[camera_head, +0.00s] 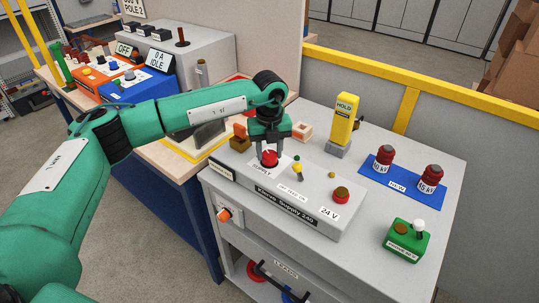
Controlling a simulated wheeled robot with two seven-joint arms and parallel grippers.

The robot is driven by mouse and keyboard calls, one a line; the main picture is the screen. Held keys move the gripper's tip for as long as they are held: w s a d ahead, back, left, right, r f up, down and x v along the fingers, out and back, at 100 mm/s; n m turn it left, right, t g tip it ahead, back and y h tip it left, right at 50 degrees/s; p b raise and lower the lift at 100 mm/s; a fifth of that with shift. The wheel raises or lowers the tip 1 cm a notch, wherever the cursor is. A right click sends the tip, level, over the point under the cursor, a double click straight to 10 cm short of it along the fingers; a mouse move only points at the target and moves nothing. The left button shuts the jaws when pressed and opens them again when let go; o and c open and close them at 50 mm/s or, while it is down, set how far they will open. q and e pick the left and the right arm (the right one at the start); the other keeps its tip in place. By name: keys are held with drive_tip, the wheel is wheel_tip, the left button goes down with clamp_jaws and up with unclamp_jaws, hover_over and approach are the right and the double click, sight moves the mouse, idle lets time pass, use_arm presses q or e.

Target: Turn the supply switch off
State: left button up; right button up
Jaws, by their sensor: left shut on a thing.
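The supply switch (269,158) is a red knob with a white mark on top of the grey power supply box (300,195), above a label reading "SUPPLY". My left gripper (268,150) comes down from above and is shut on the knob, with its fingers on either side of it. The fingers hide part of the knob. The way the white mark points is too small to tell with certainty. My right gripper is not in view.
A yellow "HOLD" block (343,122) stands behind the box. An orange-and-blue bench setup (125,80) is at back left.

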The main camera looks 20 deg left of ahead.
use_arm(q)
drive_tip(key=shift+f+n, duration=0.1)
drive_tip(key=shift+n, duration=0.4)
drive_tip(key=shift+n+b, duration=0.4)
drive_tip(key=shift+n, duration=0.7)
drive_tip(key=shift+n+b, duration=0.45)
drive_tip(key=shift+n, duration=0.45)
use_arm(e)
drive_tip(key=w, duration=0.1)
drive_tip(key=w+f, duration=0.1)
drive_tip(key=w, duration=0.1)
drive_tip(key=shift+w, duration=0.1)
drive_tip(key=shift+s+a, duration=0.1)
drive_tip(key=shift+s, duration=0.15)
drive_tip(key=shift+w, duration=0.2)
